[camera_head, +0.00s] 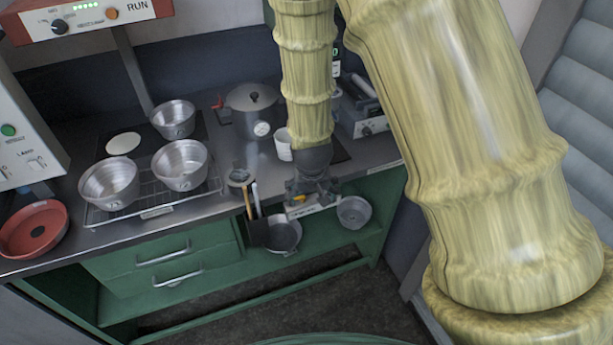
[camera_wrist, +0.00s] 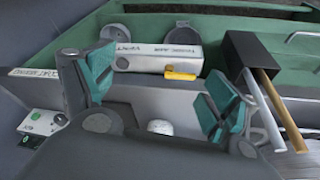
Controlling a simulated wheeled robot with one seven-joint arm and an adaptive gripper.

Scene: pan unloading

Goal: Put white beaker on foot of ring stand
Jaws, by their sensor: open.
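A white beaker-like cup (camera_head: 284,146) stands on the counter in the head view, partly hidden behind my arm. My gripper (camera_head: 312,190) hangs near the counter's front edge, in front of the cup and slightly right of it. In the wrist view my gripper (camera_wrist: 160,90) is open, its two teal-padded fingers wide apart with nothing held. A small white rounded thing (camera_wrist: 160,127) shows low between the fingers; I cannot tell what it is. I cannot make out a ring stand or its foot for certain in either view.
A lidded pot (camera_head: 253,101) stands left of my arm. Metal pans stand on a wire rack (camera_head: 160,199) at left, beside a red dish (camera_head: 34,229). A black holder (camera_wrist: 249,58) with long handles hangs at the front edge. Pans lie on the green shelf below.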

